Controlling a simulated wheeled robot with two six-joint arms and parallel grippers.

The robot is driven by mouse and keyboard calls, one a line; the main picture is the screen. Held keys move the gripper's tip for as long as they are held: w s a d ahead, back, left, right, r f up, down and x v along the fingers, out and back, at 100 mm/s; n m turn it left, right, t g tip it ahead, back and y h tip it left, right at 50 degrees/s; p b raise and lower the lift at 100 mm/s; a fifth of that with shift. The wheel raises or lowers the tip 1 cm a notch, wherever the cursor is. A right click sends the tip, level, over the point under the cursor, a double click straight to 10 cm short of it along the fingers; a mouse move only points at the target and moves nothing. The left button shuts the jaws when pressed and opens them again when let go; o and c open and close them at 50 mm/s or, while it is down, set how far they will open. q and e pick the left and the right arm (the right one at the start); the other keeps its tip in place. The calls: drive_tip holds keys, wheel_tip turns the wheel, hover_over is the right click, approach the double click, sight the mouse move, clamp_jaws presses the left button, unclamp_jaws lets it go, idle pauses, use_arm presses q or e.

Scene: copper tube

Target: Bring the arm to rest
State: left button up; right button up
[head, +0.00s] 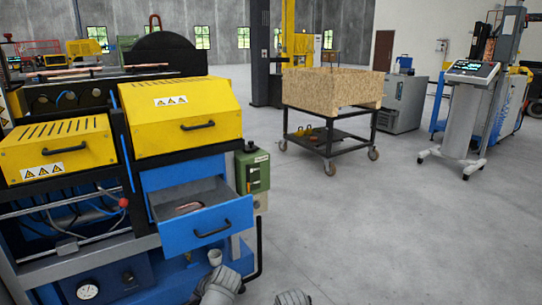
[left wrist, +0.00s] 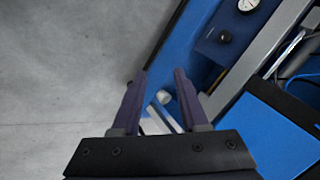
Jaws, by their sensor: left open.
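My left gripper (left wrist: 160,82) is open, its two dark fingers apart in the left wrist view. Nothing is held between them. A small white cup-like piece (left wrist: 164,97) shows between the fingers, farther off beside the blue machine. Grey parts of my own arms show at the bottom edge of the head view, but no gripper jaws can be made out there. My right gripper is not in view. A small copper-coloured piece (head: 188,207) lies in the open blue drawer (head: 205,224) of the machine.
The blue and yellow machine (head: 190,125) fills the left side, its drawer sticking out. A green box (head: 253,171) is on its right side. A wheeled cart with a tan bin (head: 330,90) and a grey console (head: 464,115) stand farther back. The floor at right is clear.

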use_arm(q)
drive_tip(key=s+d+f+n+g+h, duration=0.3)
drive_tip(key=s+d+f+g+h, duration=0.15)
drive_tip(key=s, duration=0.45)
drive_tip(key=s+d+m, duration=0.4)
drive_tip(key=s+d, duration=0.2)
drive_tip(key=d, duration=0.5)
wheel_tip(320, 180, up, 32)
drive_tip(key=p, duration=3.2)
drive_tip(key=shift+r, duration=0.2)
drive_tip(key=shift+g, duration=0.25)
